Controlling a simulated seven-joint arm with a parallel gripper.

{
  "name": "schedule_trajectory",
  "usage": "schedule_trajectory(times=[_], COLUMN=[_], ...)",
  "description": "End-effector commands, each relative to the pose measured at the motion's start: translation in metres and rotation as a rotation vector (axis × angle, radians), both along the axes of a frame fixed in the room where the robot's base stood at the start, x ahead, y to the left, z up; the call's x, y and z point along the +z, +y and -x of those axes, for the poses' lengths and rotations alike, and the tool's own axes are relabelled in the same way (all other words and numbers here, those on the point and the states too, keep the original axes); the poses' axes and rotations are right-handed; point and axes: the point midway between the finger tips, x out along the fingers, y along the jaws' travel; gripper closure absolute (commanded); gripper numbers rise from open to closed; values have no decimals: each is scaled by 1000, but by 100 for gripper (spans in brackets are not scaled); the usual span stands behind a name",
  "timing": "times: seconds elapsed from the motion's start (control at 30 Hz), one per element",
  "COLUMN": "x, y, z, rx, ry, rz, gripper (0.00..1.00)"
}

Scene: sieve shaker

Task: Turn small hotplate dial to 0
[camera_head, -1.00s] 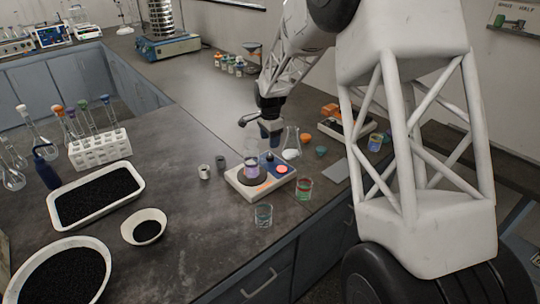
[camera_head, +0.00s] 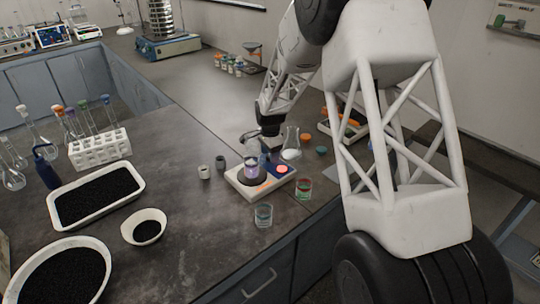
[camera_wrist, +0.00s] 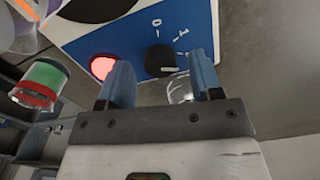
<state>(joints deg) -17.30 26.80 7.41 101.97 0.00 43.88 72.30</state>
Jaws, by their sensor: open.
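The small hotplate (camera_head: 243,187) is white with a dark heating plate and a blue control panel (camera_wrist: 204,22). Its black dial (camera_wrist: 160,60) carries a white mark on its lower right side in the wrist view; printed figures and ticks, including a 0, stand above and right of it. A lit red button (camera_wrist: 102,67) is left of the dial. My gripper (camera_wrist: 158,62) is open, its two blue fingers apart, with the dial showing between the fingertips and no contact visible. In the head view my gripper (camera_head: 268,152) is low over the hotplate's far side, hiding the dial.
A beaker with coloured liquid (camera_head: 252,168) stands on the heating plate, close to my gripper. A flask (camera_head: 291,148) stands right behind the hotplate.

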Motion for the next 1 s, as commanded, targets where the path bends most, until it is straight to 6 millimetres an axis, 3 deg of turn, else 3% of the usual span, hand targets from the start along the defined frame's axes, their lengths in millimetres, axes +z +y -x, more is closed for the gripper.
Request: schedule_trajectory(times=[0.47, 0.8, 1.0], x=[-9, -9, -9], y=[0, 0, 0], z=[0, 0, 0], rx=[0, 0, 9], ry=[-1, -1, -1], rz=[-1, -1, -1], gripper=[41, 90, 90])
